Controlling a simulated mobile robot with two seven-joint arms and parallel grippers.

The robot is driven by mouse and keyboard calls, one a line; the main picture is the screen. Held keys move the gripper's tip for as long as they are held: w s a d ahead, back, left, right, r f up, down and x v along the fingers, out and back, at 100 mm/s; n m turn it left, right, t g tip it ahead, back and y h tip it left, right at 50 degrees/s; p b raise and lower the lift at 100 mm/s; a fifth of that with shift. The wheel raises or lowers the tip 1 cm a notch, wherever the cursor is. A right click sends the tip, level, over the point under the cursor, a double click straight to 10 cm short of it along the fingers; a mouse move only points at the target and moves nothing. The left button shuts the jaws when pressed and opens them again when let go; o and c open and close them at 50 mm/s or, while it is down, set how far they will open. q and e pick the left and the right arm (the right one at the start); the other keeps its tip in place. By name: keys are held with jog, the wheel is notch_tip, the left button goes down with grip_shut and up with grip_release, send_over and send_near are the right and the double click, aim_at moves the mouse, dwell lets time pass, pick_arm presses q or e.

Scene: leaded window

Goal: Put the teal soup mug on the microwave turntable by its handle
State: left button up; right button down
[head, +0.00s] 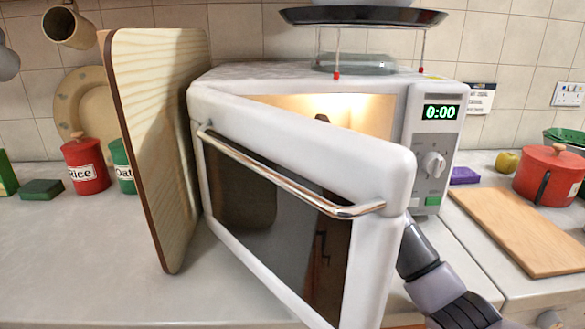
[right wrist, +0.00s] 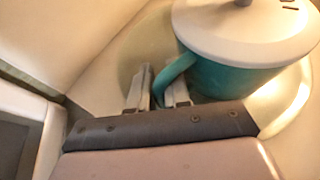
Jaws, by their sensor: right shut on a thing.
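The teal soup mug (right wrist: 228,78) has a white lid with a grey knob and shows inside the microwave in the right wrist view. Its teal handle (right wrist: 172,77) sits between the fingers of my right gripper (right wrist: 161,88), which is shut on it. The pale round turntable (right wrist: 292,112) shows under and around the mug; I cannot tell whether the mug's base touches it. In the head view the lit microwave (head: 300,75) has its door (head: 300,150) partly open, hiding the mug and my right gripper. My left gripper is not in view.
A wooden board (head: 155,150) stands upright left of the microwave. A raised black tray (head: 362,16) stands on top of it. A chopping board (head: 525,230) and a red pot (head: 550,175) are at right. A red rice canister (head: 87,165) is at left. The front-left counter is clear.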

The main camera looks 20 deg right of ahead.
jog(key=shift+r, duration=0.15)
jog(key=c, duration=1.4)
grip_release()
jog(key=shift+f, duration=0.25)
jog(key=o, duration=0.3)
jog(key=shift+r, duration=0.2)
jog(key=shift+s+d+r, duration=0.15)
jog(key=shift+s+d, duration=0.1)
jog(key=shift+s, duration=0.25)
jog(key=v, duration=1.1)
jog(key=shift+b, duration=0.4)
jog(key=shift+a, duration=0.1)
